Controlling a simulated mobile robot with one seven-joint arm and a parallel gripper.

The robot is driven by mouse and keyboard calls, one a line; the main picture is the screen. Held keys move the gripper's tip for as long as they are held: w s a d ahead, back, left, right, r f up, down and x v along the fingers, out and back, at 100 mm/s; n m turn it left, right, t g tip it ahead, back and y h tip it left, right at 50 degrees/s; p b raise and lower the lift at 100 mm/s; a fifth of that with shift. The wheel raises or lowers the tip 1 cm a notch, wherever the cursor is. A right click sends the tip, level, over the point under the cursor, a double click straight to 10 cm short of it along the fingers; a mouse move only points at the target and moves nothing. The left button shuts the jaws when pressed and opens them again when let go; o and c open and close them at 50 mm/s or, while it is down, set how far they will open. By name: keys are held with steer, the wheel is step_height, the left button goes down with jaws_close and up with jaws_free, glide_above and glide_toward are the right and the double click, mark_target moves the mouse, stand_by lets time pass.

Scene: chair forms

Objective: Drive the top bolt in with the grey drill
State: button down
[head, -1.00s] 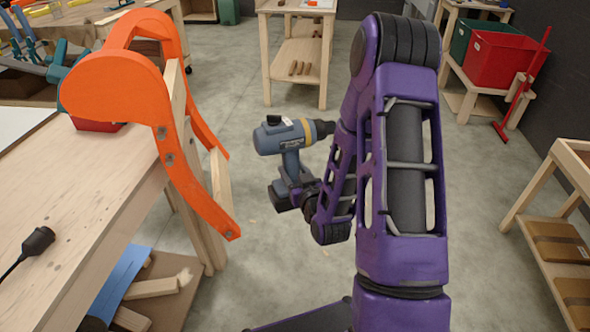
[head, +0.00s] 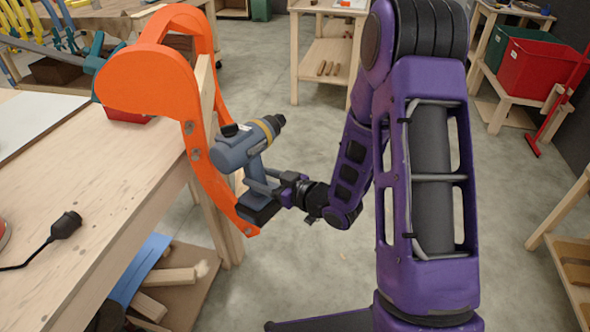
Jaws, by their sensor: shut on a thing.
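The grey drill (head: 232,152) is in my gripper (head: 277,188), which is shut around its handle above the dark battery. The drill is tilted, with its black chuck pointing up and to the right in the picture. Its rear end overlaps the edge of the orange chair form's (head: 150,80) near leg; I cannot tell whether they touch. On that leg a top bolt (head: 189,127) shows as a small grey head, with a second bolt (head: 195,153) just below and another bolt (head: 248,232) near the lower end. How far each bolt sticks out is too small to tell.
The chair form sits at the edge of a wooden workbench (head: 90,200), where a black plug (head: 66,224) with a cord lies. A wooden cart (head: 325,55) stands behind. Red (head: 540,72) and green crates stand at the back right. The floor between is clear.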

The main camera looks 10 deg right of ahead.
steer(key=s+a+n+g+y, duration=0.4)
steer(key=s+a+n+g, duration=0.5)
steer(key=s+a+g, duration=0.35)
steer(key=w, duration=0.7)
steer(key=shift+a+t, duration=0.25)
steer(key=shift+t, duration=0.2)
